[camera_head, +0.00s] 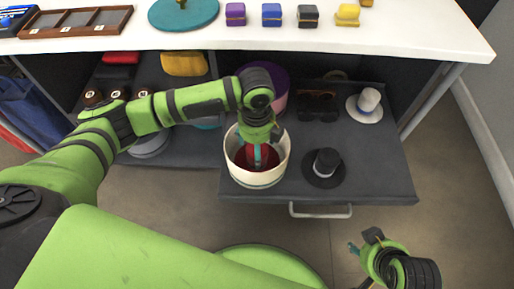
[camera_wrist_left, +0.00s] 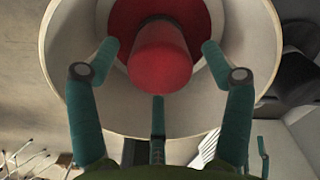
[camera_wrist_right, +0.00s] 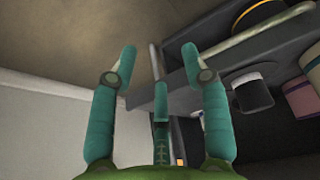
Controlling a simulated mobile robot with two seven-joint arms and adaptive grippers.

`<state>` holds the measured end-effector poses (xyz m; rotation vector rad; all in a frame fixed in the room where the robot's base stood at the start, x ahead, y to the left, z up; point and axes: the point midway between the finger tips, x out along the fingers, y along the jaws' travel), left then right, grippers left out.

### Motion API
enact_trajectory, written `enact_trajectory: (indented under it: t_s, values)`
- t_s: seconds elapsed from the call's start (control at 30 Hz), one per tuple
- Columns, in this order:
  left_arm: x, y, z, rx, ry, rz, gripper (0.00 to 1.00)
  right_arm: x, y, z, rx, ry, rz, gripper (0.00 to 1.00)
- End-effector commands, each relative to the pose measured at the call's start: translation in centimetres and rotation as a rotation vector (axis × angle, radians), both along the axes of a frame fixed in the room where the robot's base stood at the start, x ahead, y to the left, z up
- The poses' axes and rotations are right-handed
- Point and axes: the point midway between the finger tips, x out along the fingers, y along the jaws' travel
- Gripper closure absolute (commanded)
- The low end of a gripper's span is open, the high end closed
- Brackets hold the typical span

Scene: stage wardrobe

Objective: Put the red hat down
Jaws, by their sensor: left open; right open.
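The red hat (camera_head: 242,161) lies inside a round cream box (camera_head: 257,180) on the pulled-out drawer. In the left wrist view its red crown (camera_wrist_left: 160,62) points toward the camera and its brim lies within the box wall (camera_wrist_left: 62,60). My left gripper (camera_head: 260,152) reaches down into the box from above. Its open fingers (camera_wrist_left: 158,50) stand on either side of the crown, with gaps visible. My right gripper (camera_head: 363,243) is open and empty, in front of the drawer at the lower right. The arm partly hides the hat in the head view.
The dark drawer (camera_head: 375,180) also holds a black top hat (camera_head: 325,160), a white hat (camera_head: 368,101) and a purple round box (camera_head: 277,82). A white counter (camera_head: 420,38) overhangs behind. The drawer handle (camera_head: 320,211) sticks out in front. Floor lies clear in front.

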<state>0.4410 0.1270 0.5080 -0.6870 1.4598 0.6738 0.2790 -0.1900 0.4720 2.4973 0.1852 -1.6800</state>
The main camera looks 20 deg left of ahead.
Motion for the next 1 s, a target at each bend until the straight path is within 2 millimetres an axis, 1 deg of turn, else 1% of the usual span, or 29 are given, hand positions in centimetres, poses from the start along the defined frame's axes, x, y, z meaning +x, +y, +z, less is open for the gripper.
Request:
enact_trajectory:
  t_s: [0.03, 0.13, 0.3, 0.4, 0.6, 1.0]
  values:
    - [0.1, 0.0, 1.1, 0.000, -0.003, 0.000, 0.19, -0.9, -0.3, -0.2, -0.007, 0.049, -0.006, 0.53]
    - [0.1, 0.0, 3.6, 0.000, -0.004, 0.000, 0.19, -1.2, -0.4, -2.2, -0.013, 0.101, -0.008, 0.53]
    - [0.0, 0.1, 5.9, 0.000, 0.000, 0.000, 0.19, -0.6, -0.2, -4.7, -0.012, 0.107, -0.006, 0.53]
    - [0.0, 0.1, 6.8, 0.000, -0.001, 0.001, 0.19, -0.5, -0.2, -5.7, -0.012, 0.110, -0.005, 0.53]
    - [0.0, 0.1, 7.4, 0.001, 0.001, 0.002, 0.19, -0.4, -0.2, -6.5, -0.012, 0.112, -0.003, 0.53]
    - [0.0, 0.1, 7.4, 0.001, 0.001, 0.001, 0.19, -0.3, -0.2, -6.5, -0.012, 0.110, -0.003, 0.53]
